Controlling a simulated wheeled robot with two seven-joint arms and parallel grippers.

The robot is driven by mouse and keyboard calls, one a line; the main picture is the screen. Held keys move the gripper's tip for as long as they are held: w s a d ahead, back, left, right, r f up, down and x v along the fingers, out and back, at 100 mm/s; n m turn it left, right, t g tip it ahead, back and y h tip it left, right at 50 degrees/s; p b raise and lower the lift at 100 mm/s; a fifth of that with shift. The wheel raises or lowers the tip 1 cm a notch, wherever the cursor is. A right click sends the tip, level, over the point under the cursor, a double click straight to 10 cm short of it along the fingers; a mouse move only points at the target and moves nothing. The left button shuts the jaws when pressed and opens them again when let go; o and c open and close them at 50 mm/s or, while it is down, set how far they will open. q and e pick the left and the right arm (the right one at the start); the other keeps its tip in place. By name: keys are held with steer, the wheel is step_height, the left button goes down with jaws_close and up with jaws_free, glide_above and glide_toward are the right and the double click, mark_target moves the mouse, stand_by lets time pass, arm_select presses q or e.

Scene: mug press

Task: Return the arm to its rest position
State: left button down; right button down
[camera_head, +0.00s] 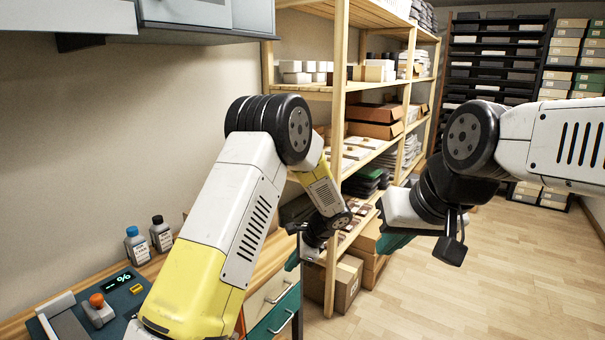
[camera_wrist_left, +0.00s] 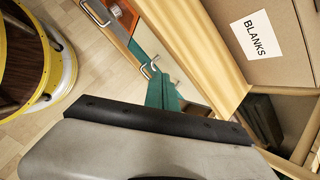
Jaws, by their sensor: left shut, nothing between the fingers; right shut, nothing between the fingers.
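My left arm rises from the lower left in the head view and bends down at its elbow. Its gripper (camera_head: 292,262) hangs beyond the bench, in front of the wooden shelves. In the left wrist view its teal fingers (camera_wrist_left: 163,92) are together, with nothing between them. My right arm comes in from the right edge. Its gripper (camera_head: 393,242) has teal fingers, partly hidden behind its own wrist, and shows no object held. The two grippers are apart from each other.
The bench at the left carries a dark control panel (camera_head: 119,280) and two bottles (camera_head: 137,246) (camera_head: 161,234). White and teal drawers (camera_head: 272,303) are below. Wooden shelves (camera_head: 338,120) hold boxes. A box labelled BLANKS (camera_wrist_left: 262,38) is near the left wrist. Open floor (camera_head: 480,280) lies right.

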arm_select(q)
steer(key=s+a+r+n+h, duration=0.2)
steer(key=s+a+r+n, duration=0.35)
steer(key=r, duration=0.45)
steer(key=s+a+r+n+h, duration=0.2)
steer(key=s+a+r+n, duration=0.2)
steer(key=s+r, duration=0.45)
steer(key=s+r+n+t+h, duration=0.1)
steer(key=s+r+n+h, duration=0.1)
steer(key=s, duration=0.5)
steer(key=s+a+r+n+t+h, duration=0.1)
steer(key=s+r+n+t, duration=0.1)
steer(key=s+r+n, duration=0.3)
steer(key=shift+s+a+r+h, duration=0.2)
steer(key=shift+s+r+h, duration=0.2)
steer(key=shift+s+r, duration=1)
steer(key=shift+s+f, duration=0.2)
